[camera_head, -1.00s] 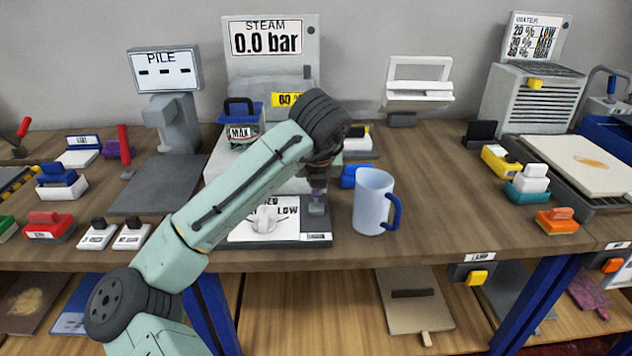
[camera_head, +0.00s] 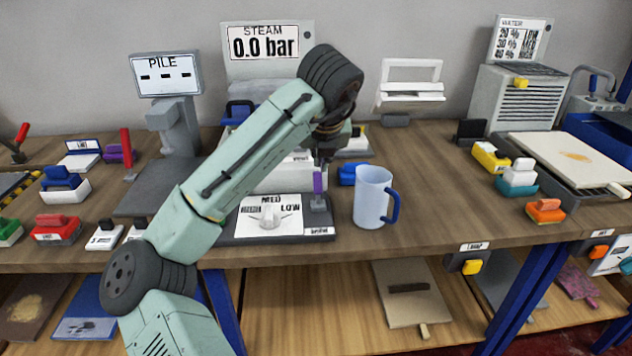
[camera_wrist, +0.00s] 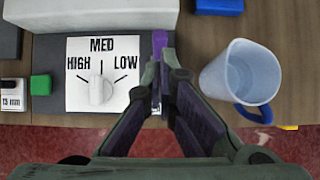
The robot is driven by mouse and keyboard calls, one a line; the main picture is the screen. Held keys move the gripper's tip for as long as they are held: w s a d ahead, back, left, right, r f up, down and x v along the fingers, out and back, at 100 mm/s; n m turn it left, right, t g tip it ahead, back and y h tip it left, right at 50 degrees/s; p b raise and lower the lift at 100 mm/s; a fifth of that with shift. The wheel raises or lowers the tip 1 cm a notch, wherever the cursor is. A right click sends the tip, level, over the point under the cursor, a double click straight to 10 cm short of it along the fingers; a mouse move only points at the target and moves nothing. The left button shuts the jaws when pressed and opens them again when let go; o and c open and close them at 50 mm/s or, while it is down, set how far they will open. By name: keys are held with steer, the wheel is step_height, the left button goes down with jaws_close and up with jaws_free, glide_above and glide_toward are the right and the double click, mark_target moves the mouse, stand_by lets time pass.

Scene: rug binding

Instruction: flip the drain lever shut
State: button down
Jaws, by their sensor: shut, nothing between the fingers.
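A small purple lever (camera_head: 319,183) stands upright on a grey mount at the right end of the dial panel (camera_head: 227,232), above a small label too small to read. I take it to be the drain lever. Its purple top (camera_wrist: 159,41) shows just beyond my fingertips in the wrist view; my fingers hide its lower part. My gripper (camera_head: 324,160) is shut and empty, close above and behind the lever in the head view. I cannot tell whether they touch. The gripper also shows in the wrist view (camera_wrist: 160,65).
A white knob (camera_head: 270,216) sits on the HIGH/MED/LOW dial left of the lever. A pale blue mug (camera_head: 372,198) stands close on the right, with a blue block (camera_head: 349,174) behind it. The steam display (camera_head: 264,43) reads 0.0 bar. Clear bench lies right of the mug.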

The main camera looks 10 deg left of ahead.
steer(key=shift+w+a+r, duration=0.1)
steer(key=shift+w+r, duration=0.05)
steer(key=shift+r, duration=2)
